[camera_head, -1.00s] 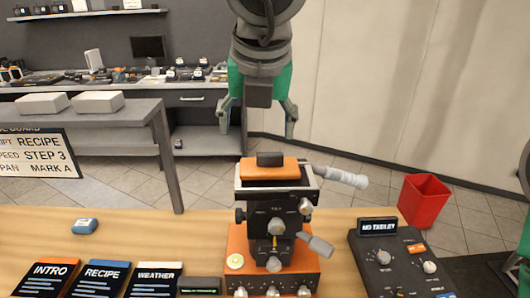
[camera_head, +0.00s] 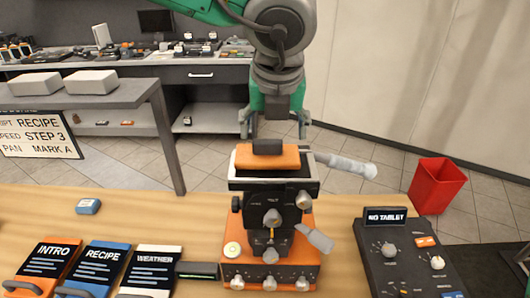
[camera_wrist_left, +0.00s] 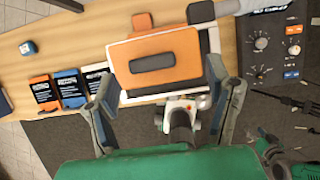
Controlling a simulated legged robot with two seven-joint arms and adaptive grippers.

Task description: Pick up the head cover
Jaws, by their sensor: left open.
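The head cover (camera_head: 285,160) is an orange plate with a dark grip block (camera_head: 267,147) on top. It sits on the black camera head (camera_head: 270,210) above an orange control base. My left gripper (camera_head: 274,122) is open, with its fingers pointing down. In the head view it appears just above and behind the cover, with nothing between its fingers. In the left wrist view the cover (camera_wrist_left: 185,48) lies ahead of the spread fingers, apart from them.
A pale padded handle (camera_head: 345,166) sticks out to the right of the head. A control panel (camera_head: 405,265) stands at right, and labelled cards (camera_head: 100,268) and a small blue block (camera_head: 88,206) at left. A red bin (camera_head: 436,185) stands on the floor behind.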

